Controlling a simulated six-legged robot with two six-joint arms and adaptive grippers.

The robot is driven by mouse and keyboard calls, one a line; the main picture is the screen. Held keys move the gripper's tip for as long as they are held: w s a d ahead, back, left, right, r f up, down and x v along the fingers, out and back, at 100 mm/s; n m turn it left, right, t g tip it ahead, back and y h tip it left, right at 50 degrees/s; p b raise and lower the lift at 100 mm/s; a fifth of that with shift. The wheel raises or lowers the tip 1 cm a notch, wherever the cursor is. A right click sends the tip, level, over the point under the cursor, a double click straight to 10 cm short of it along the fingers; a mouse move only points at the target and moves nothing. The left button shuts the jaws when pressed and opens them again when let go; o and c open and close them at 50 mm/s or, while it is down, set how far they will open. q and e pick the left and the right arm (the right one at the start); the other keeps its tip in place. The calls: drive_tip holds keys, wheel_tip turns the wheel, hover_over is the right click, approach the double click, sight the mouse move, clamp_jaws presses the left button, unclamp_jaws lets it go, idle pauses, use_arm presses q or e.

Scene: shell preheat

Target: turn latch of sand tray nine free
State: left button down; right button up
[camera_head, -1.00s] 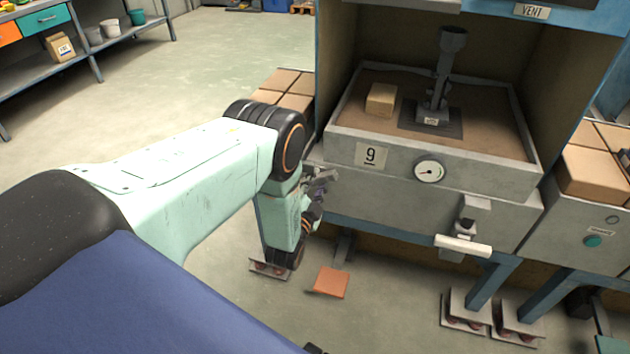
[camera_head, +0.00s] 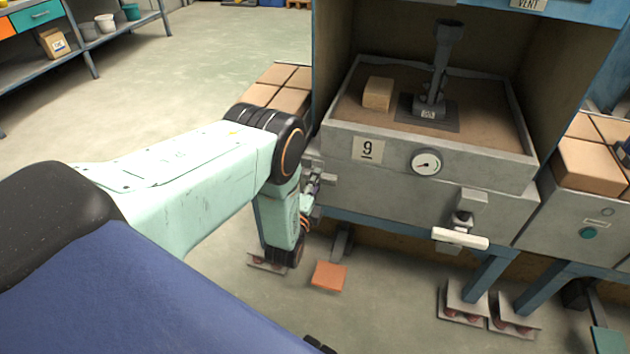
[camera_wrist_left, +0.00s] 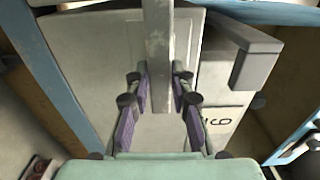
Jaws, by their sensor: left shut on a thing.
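Sand tray nine (camera_head: 345,148) is a grey metal box with a "9" plate and a round gauge on its front, set in a blue-framed bay. My left gripper (camera_head: 312,186) is at the left end of its front. In the left wrist view, the gripper's purple-padded fingers (camera_wrist_left: 159,84) are shut on a grey metal bar, the latch (camera_wrist_left: 158,38), which stands upright in that picture. In the head view the latch is small and partly hidden by the gripper. My right gripper is not in view.
A white T-shaped handle (camera_head: 460,238) sticks out low on the front. The tray holds sand, a tan block (camera_head: 378,94) and a dark metal fixture (camera_head: 432,100). An orange tile (camera_head: 328,276) lies on the floor below. Stacked boxes (camera_head: 290,88) stand behind my left arm.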

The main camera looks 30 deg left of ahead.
use_arm(q)
drive_tip(key=shift+w+r, duration=0.1)
drive_tip(key=shift+w, duration=0.05)
drive_tip(key=c, duration=1.2)
unclamp_jaws()
drive_tip(key=shift+o, duration=0.2)
drive_tip(key=v, duration=1.2)
